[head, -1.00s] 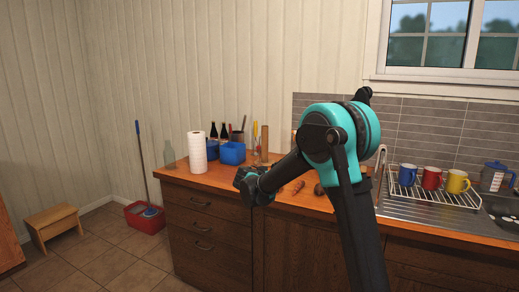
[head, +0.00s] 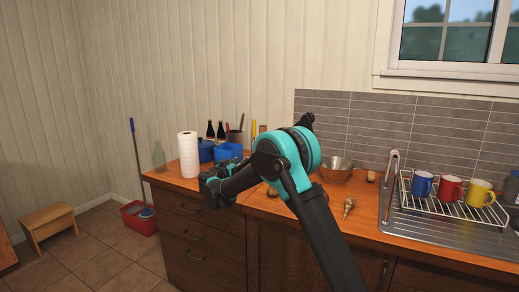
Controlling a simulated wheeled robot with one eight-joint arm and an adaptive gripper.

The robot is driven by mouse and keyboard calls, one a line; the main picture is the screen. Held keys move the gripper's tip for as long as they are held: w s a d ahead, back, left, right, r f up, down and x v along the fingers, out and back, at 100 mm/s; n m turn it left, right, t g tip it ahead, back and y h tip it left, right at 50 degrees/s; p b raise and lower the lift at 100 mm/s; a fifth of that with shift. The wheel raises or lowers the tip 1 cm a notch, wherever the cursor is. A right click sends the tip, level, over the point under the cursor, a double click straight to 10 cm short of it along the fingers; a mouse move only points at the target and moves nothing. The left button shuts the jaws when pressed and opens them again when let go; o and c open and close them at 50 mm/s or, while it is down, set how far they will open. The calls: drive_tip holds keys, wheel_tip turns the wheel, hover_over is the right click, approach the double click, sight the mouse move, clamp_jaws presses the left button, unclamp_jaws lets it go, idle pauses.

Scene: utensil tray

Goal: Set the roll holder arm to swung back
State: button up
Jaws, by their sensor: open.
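A white paper roll (head: 188,155) stands upright on the left end of the wooden counter. Its holder arm cannot be made out at this size. My gripper (head: 208,187) is just right of the roll's lower part in the picture, in front of the blue containers. It is open, and I see nothing held in it. Whether it touches the roll or the counter cannot be told. My arm hides part of the counter behind it.
Blue containers (head: 228,151) and dark bottles stand behind my gripper. A metal bowl (head: 336,168) and small items lie right of my arm. A rack (head: 455,196) with blue, red and yellow mugs stands by the sink. A red bucket (head: 136,222) is on the floor.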

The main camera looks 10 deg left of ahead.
drive_tip(key=x, duration=1.7)
drive_tip(key=shift+w+d, duration=0.1)
drive_tip(key=shift+w, duration=0.2)
drive_tip(key=shift+c, duration=0.2)
clamp_jaws()
